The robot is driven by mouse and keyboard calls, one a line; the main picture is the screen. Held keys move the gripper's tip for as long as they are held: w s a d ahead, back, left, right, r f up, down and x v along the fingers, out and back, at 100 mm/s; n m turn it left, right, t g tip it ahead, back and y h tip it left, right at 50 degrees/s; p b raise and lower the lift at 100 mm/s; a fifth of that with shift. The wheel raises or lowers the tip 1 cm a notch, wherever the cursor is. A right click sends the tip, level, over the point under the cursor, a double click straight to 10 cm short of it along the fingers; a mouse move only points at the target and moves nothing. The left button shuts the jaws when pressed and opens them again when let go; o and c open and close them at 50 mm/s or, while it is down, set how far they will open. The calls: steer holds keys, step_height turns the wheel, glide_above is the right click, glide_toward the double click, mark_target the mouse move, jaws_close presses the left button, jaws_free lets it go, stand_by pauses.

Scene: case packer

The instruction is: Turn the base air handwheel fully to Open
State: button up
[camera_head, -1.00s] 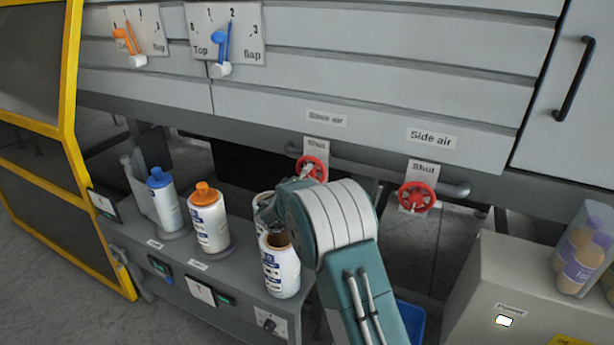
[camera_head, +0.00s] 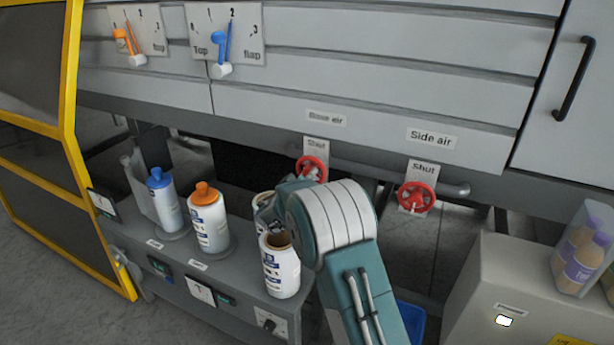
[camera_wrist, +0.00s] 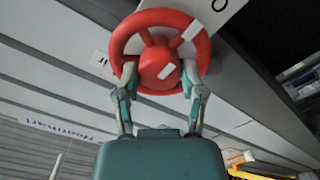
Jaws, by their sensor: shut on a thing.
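The base air handwheel (camera_head: 313,170) is red and sits under the "Base air" label (camera_head: 326,118), with a plate reading "Shut" (camera_head: 316,146) behind it. In the wrist view the handwheel (camera_wrist: 127,40) fills the top middle, with a white mark on its rim and another on its hub. My gripper (camera_wrist: 160,85) is shut on the handwheel, its two fingers at the near side of the rim. In the head view my arm's wrist hides the fingers and the wheel's lower part. A white plate edge with an "O" shows beyond the wheel in the wrist view.
The side air handwheel (camera_head: 416,197), also red, is to the right under its own label. White bottles (camera_head: 209,220) stand on the grey ledge at left, close to my arm. A beige box (camera_head: 530,290) stands at lower right. A grey pipe runs behind the wheels.

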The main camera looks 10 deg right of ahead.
steer(key=shift+f, duration=0.4)
steer(key=o, duration=1.1)
steer(key=shift+f, duration=0.1)
steer(key=shift+o, duration=0.2)
steer(key=shift+a+r, duration=0.1)
steer(key=shift+r, duration=0.1)
steer(key=shift+r, duration=0.1)
steer(key=v, duration=1.2)
